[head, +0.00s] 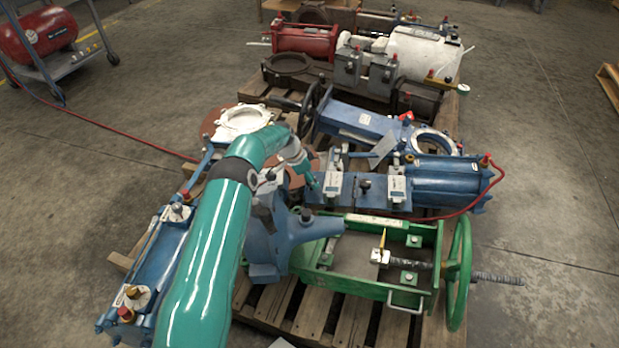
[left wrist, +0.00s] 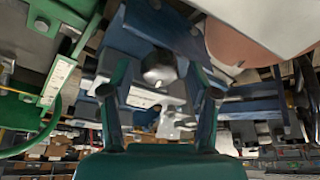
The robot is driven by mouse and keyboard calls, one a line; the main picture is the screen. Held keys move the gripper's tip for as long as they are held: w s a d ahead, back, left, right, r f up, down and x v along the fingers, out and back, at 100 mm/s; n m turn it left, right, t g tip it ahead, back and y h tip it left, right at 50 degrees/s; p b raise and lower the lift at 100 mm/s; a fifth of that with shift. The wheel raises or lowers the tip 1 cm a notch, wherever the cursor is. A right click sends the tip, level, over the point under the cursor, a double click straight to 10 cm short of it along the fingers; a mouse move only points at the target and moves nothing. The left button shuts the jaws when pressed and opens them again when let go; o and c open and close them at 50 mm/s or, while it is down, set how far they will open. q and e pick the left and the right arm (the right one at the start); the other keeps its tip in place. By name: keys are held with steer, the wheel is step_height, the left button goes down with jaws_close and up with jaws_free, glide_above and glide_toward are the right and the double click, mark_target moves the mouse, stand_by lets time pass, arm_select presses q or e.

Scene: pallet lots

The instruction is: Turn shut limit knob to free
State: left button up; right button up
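A dark rounded knob (left wrist: 158,68) sits on a blue plate (left wrist: 150,25) in the left wrist view. It lies ahead of my left gripper (left wrist: 158,90), between the lines of its two spread fingers, with a visible gap on each side. In the head view my left gripper (head: 313,183) is at the left end of the blue plate with grey-white boxes (head: 333,185) (head: 398,191). A dark knob (head: 364,186) stands between those boxes; I cannot tell if it is the same knob. No readable shut or free marking shows. My right gripper is not in view.
A green frame (head: 345,285) with a green handwheel (head: 459,273) stands close in front. A blue cylinder (head: 446,182) with a red hose lies to the right. Other valve units crowd the pallet (head: 310,318).

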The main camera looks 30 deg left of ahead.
arm_select(q)
steer(key=c, duration=0.9)
steer(key=shift+r+n+p, duration=0.1)
steer(key=shift+n+p, duration=0.2)
steer(key=shift+n, duration=0.4)
steer(key=shift+c, duration=0.2)
steer(key=shift+n+y, duration=0.5)
steer(key=shift+n, duration=0.4)
steer(key=o, duration=1.1)
steer(key=v, duration=1.1)
steer(key=shift+s+a+r, duration=0.1)
steer(key=shift+s+r, duration=0.15)
